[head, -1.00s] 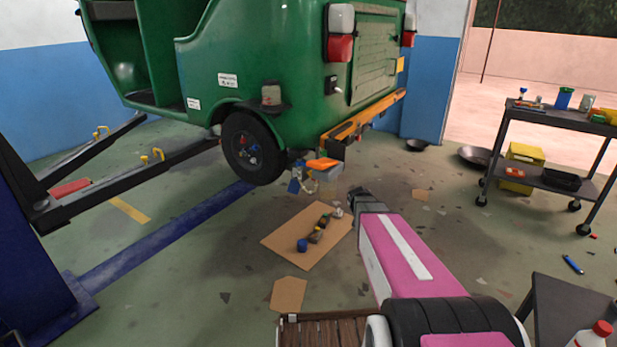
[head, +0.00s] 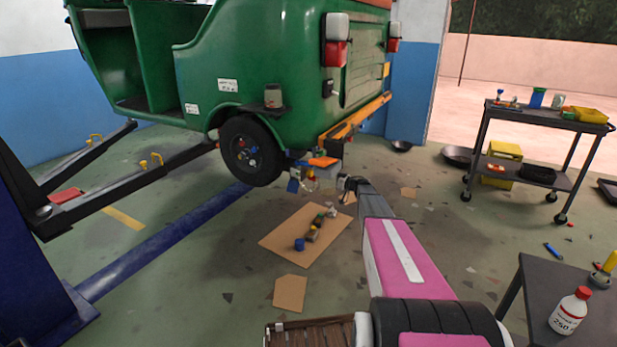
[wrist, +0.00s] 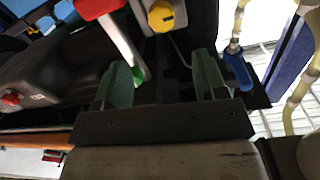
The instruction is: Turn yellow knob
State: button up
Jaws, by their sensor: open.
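A yellow knob (wrist: 161,16) with a dark mark on its face shows at the top middle of the wrist view. My gripper (wrist: 163,76) is open, with two green finger pads apart and no knob between them. The knob lies beyond the fingertips, roughly in line with the gap. In the head view my gripper (head: 346,184) is small, beside a cluster of coloured parts under the rear of the green rickshaw (head: 270,60). I cannot clearly make out the knob in that view.
In the wrist view a red-handled pale lever (wrist: 120,40) reaches close to the left finger, and a blue part (wrist: 238,72) sits beside the right finger. Yellowish hoses (wrist: 300,85) hang at the right. Cardboard (head: 280,245) with small parts lies on the floor.

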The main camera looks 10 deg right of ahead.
aim_at(309, 173)
jog(key=x, duration=1)
jog(key=shift+a, duration=0.4)
